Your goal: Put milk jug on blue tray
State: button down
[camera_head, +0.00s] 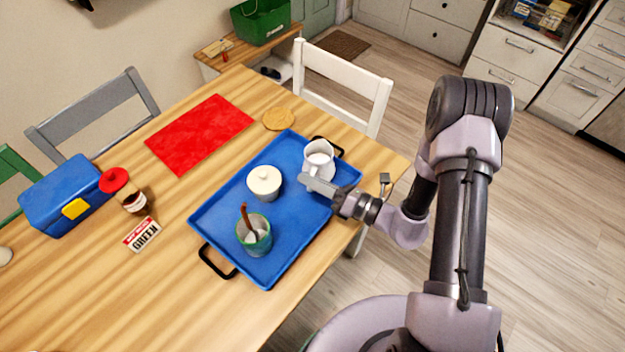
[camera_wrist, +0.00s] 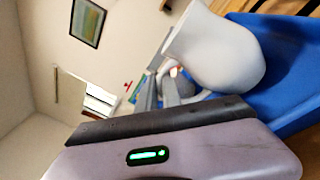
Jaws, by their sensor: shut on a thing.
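The white milk jug (camera_head: 319,157) is at the far right part of the blue tray (camera_head: 220,217), upright, over or on the tray's surface. My gripper (camera_head: 312,183) reaches in from the right and is shut on the jug, at its near side. In the wrist view the jug (camera_wrist: 213,50) fills the upper right, tilted in the picture, with the fingers (camera_wrist: 172,92) at its handle. The blue tray (camera_wrist: 290,62) shows behind and below it. I cannot tell whether the jug's base touches the tray.
A red mat (camera_head: 199,134), round coaster (camera_head: 278,118), jar with red lid (camera_head: 134,202) and blue lunch box (camera_head: 62,196) are on the wooden table (camera_head: 110,290). Chairs surround it.

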jog(key=shift+f, duration=0.1)
jog(key=c, duration=1.5)
grip_release()
